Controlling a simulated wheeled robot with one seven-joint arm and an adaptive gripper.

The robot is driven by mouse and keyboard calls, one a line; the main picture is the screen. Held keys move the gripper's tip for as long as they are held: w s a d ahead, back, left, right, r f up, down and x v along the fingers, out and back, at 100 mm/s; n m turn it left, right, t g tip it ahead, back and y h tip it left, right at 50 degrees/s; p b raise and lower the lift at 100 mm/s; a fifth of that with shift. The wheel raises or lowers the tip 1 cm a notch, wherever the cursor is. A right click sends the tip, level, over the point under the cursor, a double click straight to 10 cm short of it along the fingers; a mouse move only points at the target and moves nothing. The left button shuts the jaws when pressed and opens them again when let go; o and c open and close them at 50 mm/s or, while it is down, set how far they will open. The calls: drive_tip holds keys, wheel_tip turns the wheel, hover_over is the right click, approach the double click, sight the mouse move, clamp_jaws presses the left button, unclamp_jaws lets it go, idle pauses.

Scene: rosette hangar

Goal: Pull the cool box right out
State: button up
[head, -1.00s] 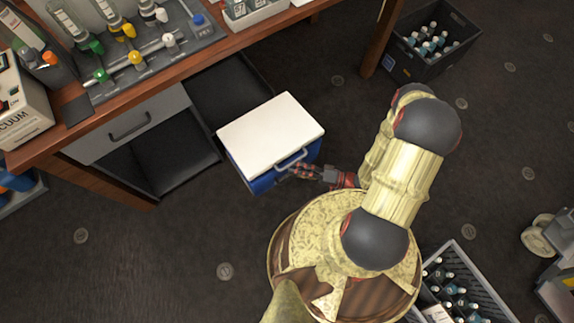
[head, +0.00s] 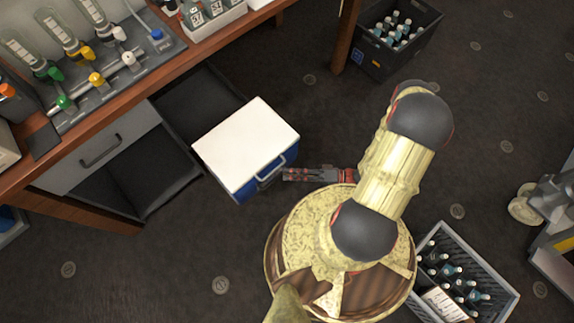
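The cool box (head: 245,147) has a white lid, a blue body and a grey handle (head: 271,171) on its front side. It stands in front of the dark open bay (head: 200,104) under the bench, and most or all of it is outside. Whether its back edge is clear of the bay is hard to tell. My gripper (head: 286,174) points left at the handle, close beside it, and seems to be just off it with a small gap. It appears empty. Its fingers are too small from above to show whether they are open or shut.
The wooden bench (head: 100,120) with a drawer (head: 100,152) is at left, over a second dark bay (head: 150,180). A black bottle crate (head: 400,62) stands at upper right beyond a bench leg. A grey bottle crate (head: 490,285) is at lower right. Floor between is clear.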

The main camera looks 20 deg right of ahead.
drive_tip(key=shift+v, duration=0.9)
drive_tip(key=shift+f, duration=0.2)
